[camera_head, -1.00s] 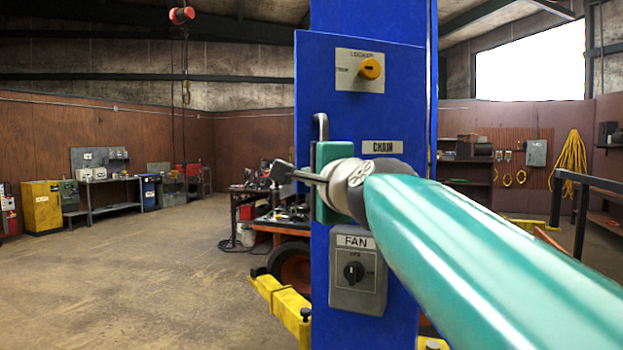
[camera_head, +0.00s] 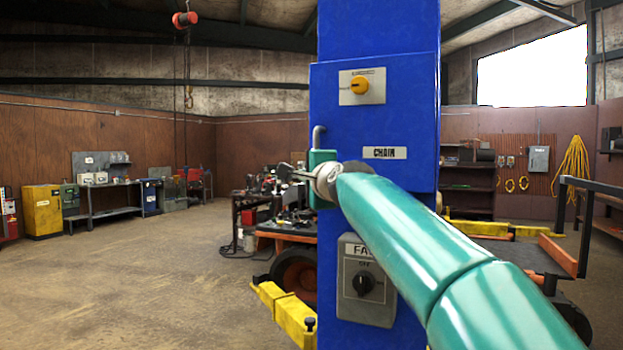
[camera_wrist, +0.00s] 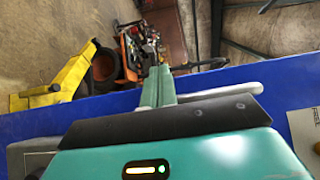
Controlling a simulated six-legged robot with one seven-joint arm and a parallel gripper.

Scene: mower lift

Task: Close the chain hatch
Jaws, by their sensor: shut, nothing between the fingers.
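The chain hatch (camera_head: 375,115) is a blue panel labelled CHAIN on a blue column. It carries a yellow knob (camera_head: 360,85) on a white plate. It looks nearly flat to the column, though its left edge stands slightly past the column's; I cannot tell if it is fully shut. A grey bar handle (camera_head: 318,136) is at that left edge, its lower part hidden by my gripper. In the wrist view my gripper's teal fingers (camera_wrist: 160,78) are together and empty, beside the handle (camera_wrist: 235,92) at the panel edge; contact cannot be told.
A FAN switch box (camera_head: 366,282) is below the hatch on the column (camera_head: 380,30). A yellow lift arm (camera_head: 285,312) and an orange machine (camera_head: 285,233) stand behind at left. The floor at left (camera_head: 150,280) is open.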

